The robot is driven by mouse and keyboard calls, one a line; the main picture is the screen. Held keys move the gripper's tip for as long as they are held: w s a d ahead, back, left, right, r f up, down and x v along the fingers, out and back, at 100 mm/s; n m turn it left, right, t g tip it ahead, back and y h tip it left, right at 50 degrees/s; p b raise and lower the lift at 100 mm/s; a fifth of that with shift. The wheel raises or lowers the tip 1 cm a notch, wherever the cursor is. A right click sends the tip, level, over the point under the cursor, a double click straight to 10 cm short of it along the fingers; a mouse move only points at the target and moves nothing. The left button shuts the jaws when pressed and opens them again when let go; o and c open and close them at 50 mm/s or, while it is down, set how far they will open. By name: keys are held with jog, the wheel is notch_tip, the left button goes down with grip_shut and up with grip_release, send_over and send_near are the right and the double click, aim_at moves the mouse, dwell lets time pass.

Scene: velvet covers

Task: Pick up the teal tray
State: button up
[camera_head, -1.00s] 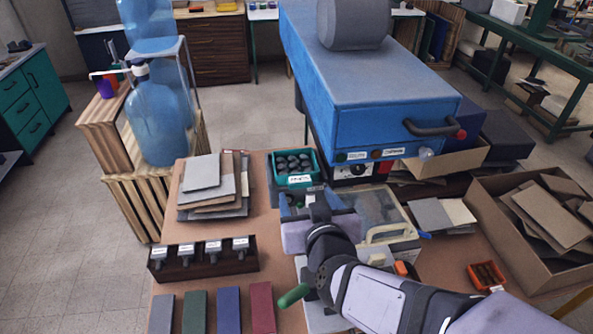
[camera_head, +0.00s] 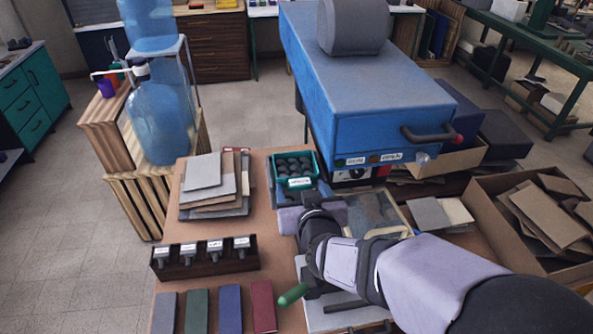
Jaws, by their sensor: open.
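The teal tray (camera_head: 301,183) stands at the back of the brown table, just left of the blue machine. It holds several dark rounded pieces and has a white label on its front wall. My gripper (camera_head: 303,196) is at the tray's near side, with its blue-grey jaw parts close to the front wall. I cannot tell whether they touch the tray. My wrist and arm hide the space just in front of it. My gripper is open.
A big blue machine (camera_head: 372,104) overhangs close to the tray's right. A stack of grey and brown sheets (camera_head: 213,187) lies to the left. A dark rack with labelled pieces (camera_head: 205,263) and coloured bars stand nearer. A clear-lidded box (camera_head: 377,212) sits right of my gripper.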

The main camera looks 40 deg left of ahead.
jog(key=c, duration=1.2)
jog(key=shift+c, duration=0.2)
jog(key=shift+w+r, duration=0.1)
jog(key=shift+r, duration=0.05)
jog(key=shift+a+r+b, duration=0.1)
jog(key=shift+r+b, duration=0.2)
jog(key=shift+r, duration=0.25)
jog(key=s+a+r, duration=0.2)
jog(key=s+a, duration=1)
jog(key=s, duration=0.1)
jog(key=shift+a, duration=0.35)
